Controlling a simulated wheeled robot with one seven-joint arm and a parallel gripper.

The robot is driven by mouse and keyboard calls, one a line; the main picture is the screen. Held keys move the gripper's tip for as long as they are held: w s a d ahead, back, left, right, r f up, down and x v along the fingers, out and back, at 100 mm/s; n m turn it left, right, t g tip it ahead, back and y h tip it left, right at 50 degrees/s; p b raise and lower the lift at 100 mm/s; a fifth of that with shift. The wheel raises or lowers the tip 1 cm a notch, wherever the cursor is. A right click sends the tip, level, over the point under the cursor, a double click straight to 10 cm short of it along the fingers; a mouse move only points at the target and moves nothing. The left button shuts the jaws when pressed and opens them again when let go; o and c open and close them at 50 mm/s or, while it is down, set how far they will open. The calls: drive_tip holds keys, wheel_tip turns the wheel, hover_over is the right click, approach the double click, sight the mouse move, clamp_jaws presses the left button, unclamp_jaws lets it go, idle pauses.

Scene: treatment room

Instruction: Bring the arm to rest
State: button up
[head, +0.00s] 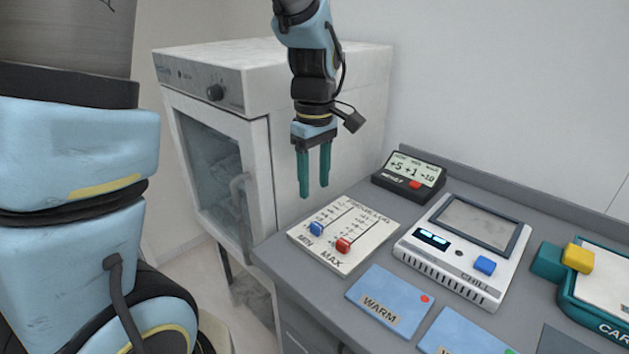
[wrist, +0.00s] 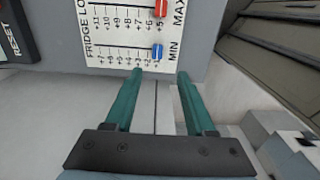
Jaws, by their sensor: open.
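My gripper (head: 314,174) hangs from my arm above the left back part of the counter, with its teal fingers pointing down. The fingers are apart and nothing is between them. In the wrist view my gripper (wrist: 158,78) shows both fingers open beside the edge of the fridge log board. The fridge log board (head: 365,213) lies on the counter, with a blue MIN slider (head: 317,229) and a red MAX slider (head: 343,245). In the wrist view the blue slider (wrist: 157,52) and the red slider (wrist: 161,8) also show. I cannot tell the exact height of the fingertips over the counter.
A white cabinet (head: 262,62) with a glass door stands behind and left. A RESET display (head: 409,174), a CHILL device (head: 461,247), a WARM card (head: 389,299) and a teal-framed device (head: 583,315) sit on the grey counter (head: 290,270). A wall rises behind.

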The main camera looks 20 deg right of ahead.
drive_tip(key=a+f+m+t, duration=0.1)
drive_tip(key=a+m, duration=0.6)
drive_tip(key=a, duration=1.5)
drive_tip(key=shift+a+f+t, duration=0.3)
drive_tip(key=shift+a+f, duration=0.1)
